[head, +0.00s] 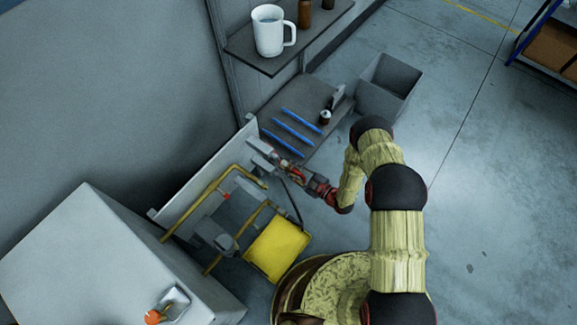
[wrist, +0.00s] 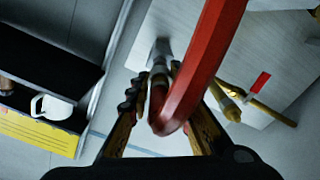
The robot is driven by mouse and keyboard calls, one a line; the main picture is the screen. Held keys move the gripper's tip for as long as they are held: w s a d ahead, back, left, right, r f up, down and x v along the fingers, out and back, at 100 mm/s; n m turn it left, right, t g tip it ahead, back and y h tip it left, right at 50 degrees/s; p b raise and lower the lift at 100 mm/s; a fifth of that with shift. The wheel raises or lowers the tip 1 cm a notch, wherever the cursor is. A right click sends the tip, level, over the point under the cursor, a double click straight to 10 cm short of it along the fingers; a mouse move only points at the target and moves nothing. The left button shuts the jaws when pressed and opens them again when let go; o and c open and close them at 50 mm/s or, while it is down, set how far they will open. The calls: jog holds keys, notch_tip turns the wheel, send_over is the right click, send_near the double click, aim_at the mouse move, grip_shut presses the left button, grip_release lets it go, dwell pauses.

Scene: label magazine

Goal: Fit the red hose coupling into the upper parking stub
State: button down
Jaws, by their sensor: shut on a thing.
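My gripper (head: 290,172) is shut on the red hose coupling (head: 297,175) in front of the pale panel. In the wrist view my gripper (wrist: 165,112) has a finger on each side of the coupling, whose curved red part (wrist: 205,65) rises close to the camera and hides part of the panel. A grey fitting (wrist: 160,52) on the panel lies just beyond the fingertips, seemingly the upper parking stub; it shows in the head view as a grey block (head: 260,147). I cannot tell whether coupling and fitting touch. A dark hose (head: 291,205) hangs below my gripper.
Yellow pipes (head: 205,200) with a red tag (head: 226,196) run beside the panel (head: 195,178). A yellow box (head: 276,248) stands below. A shelf with a white mug (head: 268,32) overhangs behind; blue rods (head: 292,132) lie on a dark surface. Open floor lies right.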

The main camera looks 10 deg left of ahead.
jog(key=shift+x, duration=1.3)
dwell(0.4)
jog(key=c, duration=1.5)
grip_release()
jog(key=shift+c, duration=0.2)
jog(key=shift+d, duration=0.1)
jog(key=v, duration=1.2)
